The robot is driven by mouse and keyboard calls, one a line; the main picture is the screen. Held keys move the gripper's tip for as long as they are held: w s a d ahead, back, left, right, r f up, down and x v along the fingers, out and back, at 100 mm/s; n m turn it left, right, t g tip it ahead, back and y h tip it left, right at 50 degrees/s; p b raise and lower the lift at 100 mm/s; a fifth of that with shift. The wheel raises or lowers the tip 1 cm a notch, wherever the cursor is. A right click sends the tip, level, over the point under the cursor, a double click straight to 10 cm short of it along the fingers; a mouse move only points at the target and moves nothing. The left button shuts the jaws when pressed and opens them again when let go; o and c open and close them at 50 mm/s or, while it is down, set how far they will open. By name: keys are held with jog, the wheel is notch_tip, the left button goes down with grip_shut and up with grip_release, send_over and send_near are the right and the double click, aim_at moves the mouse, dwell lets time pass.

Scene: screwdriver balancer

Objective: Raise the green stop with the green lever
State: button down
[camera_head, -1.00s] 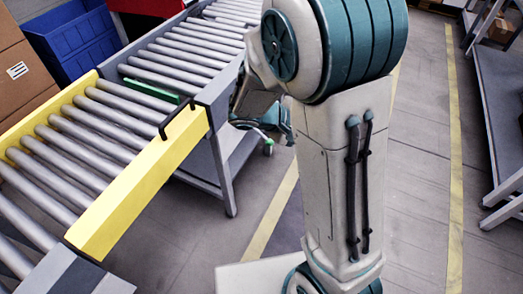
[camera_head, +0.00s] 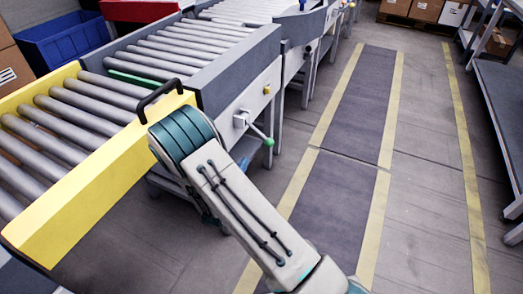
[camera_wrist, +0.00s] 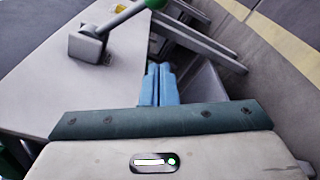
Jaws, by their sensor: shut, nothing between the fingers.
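The green lever (camera_head: 260,134) sticks out of a grey pivot block on the side of the grey conveyor. It points down and to the right in the head view and ends in a green knob. The lever also shows at the top of the wrist view (camera_wrist: 122,19), beside its block. The green stop (camera_head: 132,82) is a low green bar across the rollers, roughly level with them. My gripper (camera_wrist: 158,70) has its blue fingers shut and empty. It is near the conveyor's side panel and apart from the lever; my arm hides it in the head view.
A yellow gate section (camera_head: 98,190) with a black handle (camera_head: 160,97) stands left of my arm. A yellow button (camera_head: 266,89) sits on the side panel. A blue bin (camera_head: 62,44) is at the back left. The marked floor (camera_head: 333,190) at right is clear.

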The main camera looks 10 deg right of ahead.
aim_at(256, 131)
jog(key=w+d+r+b, duration=0.1)
jog(key=w+d+b, duration=0.1)
jog(key=w+d, duration=0.4)
jog(key=shift+d+r+b, duration=0.2)
jog(key=shift+d+b, duration=0.2)
jog(key=shift+d, duration=0.2)
jog(key=shift+w, duration=0.1)
